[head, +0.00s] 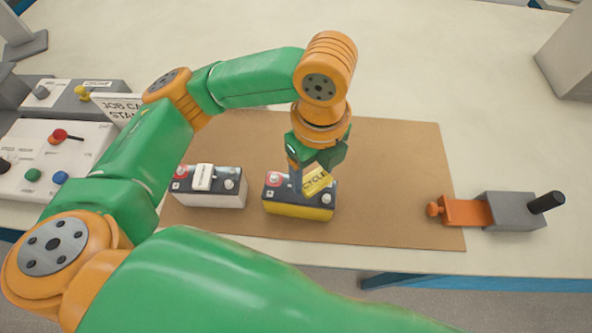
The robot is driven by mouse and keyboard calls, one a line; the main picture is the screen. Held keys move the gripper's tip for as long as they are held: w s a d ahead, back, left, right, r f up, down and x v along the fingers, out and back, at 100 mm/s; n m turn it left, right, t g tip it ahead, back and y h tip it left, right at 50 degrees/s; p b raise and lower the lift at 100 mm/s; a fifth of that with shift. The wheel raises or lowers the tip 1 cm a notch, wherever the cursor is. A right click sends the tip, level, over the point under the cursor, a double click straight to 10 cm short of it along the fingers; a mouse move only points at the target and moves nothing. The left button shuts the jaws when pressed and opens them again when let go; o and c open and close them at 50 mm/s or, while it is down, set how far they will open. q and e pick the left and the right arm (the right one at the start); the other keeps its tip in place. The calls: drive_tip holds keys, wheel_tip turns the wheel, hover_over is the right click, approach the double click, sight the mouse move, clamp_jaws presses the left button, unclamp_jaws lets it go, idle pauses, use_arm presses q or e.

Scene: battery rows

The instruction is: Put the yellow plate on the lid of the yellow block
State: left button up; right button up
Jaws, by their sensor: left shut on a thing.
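The yellow plate (318,182), with the letters CYCLE on it, is tilted in my left gripper (306,177). My left gripper is shut on it and points down over the yellow block. The yellow block (298,211) is a battery-like box with a yellow body and a dark lid (278,192) carrying a red terminal and a grey one. The plate is over the right part of the lid and hides some of it. I cannot tell whether it touches the lid. My right gripper is not in view.
A white block (212,199) with a white plate (203,177) on its dark lid stands just left of the yellow block. Both stand on a brown mat (395,180). A grey and orange fixture (513,211) is at the right. A control panel (50,160) and a sign are at the left.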

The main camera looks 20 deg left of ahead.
use_arm(q)
drive_tip(key=a+f, duration=0.1)
drive_tip(key=f, duration=0.1)
drive_tip(key=w+a+f, duration=0.1)
drive_tip(key=a+f, duration=0.1)
drive_tip(key=shift+w+a, duration=0.1)
drive_tip(key=shift+a, duration=0.1)
drive_tip(key=f, duration=0.2)
drive_tip(key=shift+d+f, duration=0.25)
drive_tip(key=shift+f, duration=0.2)
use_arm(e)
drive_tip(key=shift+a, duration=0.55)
use_arm(q)
drive_tip(key=shift+f, duration=0.15)
drive_tip(key=o, duration=1.3)
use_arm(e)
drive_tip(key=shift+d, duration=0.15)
